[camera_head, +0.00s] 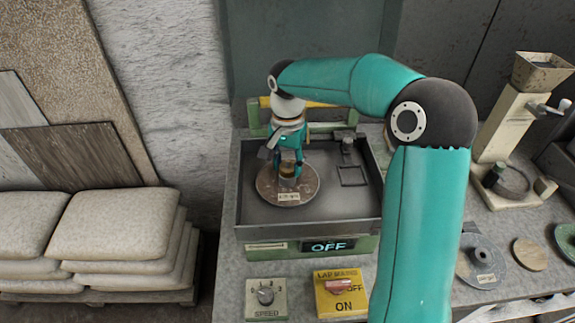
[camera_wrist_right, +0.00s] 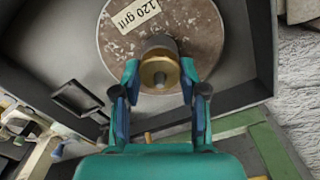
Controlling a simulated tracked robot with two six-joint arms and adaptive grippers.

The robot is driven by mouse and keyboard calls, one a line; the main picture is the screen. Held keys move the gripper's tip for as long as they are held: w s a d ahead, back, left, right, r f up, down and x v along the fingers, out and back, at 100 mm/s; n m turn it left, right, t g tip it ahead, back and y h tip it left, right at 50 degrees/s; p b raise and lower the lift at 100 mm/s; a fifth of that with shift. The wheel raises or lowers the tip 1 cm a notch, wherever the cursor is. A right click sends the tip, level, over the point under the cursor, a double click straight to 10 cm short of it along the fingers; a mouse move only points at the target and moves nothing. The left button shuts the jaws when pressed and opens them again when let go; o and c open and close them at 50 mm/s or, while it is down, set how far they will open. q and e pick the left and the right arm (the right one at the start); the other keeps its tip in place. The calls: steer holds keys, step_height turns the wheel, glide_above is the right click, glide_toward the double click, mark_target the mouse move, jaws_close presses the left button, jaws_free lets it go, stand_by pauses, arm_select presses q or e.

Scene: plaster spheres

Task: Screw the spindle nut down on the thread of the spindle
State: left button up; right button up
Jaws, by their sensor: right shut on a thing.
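The spindle nut (camera_head: 287,172) is a small brass-coloured piece at the middle of the round brown disc (camera_head: 265,190), which carries a paper label. In the right wrist view the label reads "120 grit" on the disc (camera_wrist_right: 205,35). The nut (camera_wrist_right: 158,66) appears there with a round brass end facing the camera. My right gripper (camera_head: 286,163) points down over the disc, its fingers shut on the nut from both sides; they also show in the right wrist view (camera_wrist_right: 160,80). The spindle's thread cannot be made out. My left gripper is not in view.
The disc lies in a grey square pan (camera_head: 335,208) with raised walls and a display (camera_head: 328,246) reading OFF. A yellow switch box (camera_head: 341,292) and a speed knob (camera_head: 265,294) are in front. A grey disc (camera_head: 479,266) and a wooden disc (camera_head: 530,254) lie at right.

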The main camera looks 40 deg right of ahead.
steer(key=m, duration=0.4)
steer(key=shift+m+b, duration=0.3)
steer(key=m, duration=0.3)
steer(key=shift+m, duration=0.4)
steer(key=o, duration=1.3)
steer(key=shift+c, duration=1.2)
